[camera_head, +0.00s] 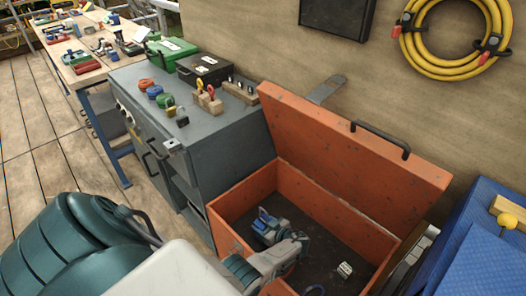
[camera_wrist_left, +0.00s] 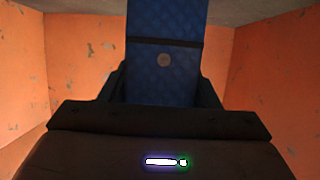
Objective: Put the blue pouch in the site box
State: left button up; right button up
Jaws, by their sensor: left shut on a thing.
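The site box (camera_head: 345,205) is an orange, scuffed metal box with its lid raised and leaning back, a dark handle on the lid. My left gripper (camera_head: 266,223) is down inside the box opening, toward its left side. It is shut on the blue pouch (camera_wrist_left: 165,75), which shows quilted blue cloth, a dark band and a round button in the left wrist view. In the head view only a small blue part of the pouch (camera_head: 263,214) shows at the fingers. I cannot tell whether the pouch touches the floor. My right gripper is out of view.
A small pale item (camera_head: 344,270) lies on the box floor to the right of my gripper. A grey cabinet (camera_head: 225,140) with padlocks and cases stands left of the box. A blue-covered stack (camera_head: 480,255) is at the right. The box's middle floor is clear.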

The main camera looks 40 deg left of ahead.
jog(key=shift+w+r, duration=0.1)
pick_arm(q)
jog(key=o, duration=1.4)
jog(key=shift+c, duration=0.2)
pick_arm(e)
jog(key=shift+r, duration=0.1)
pick_arm(q)
jog(key=v, duration=1.2)
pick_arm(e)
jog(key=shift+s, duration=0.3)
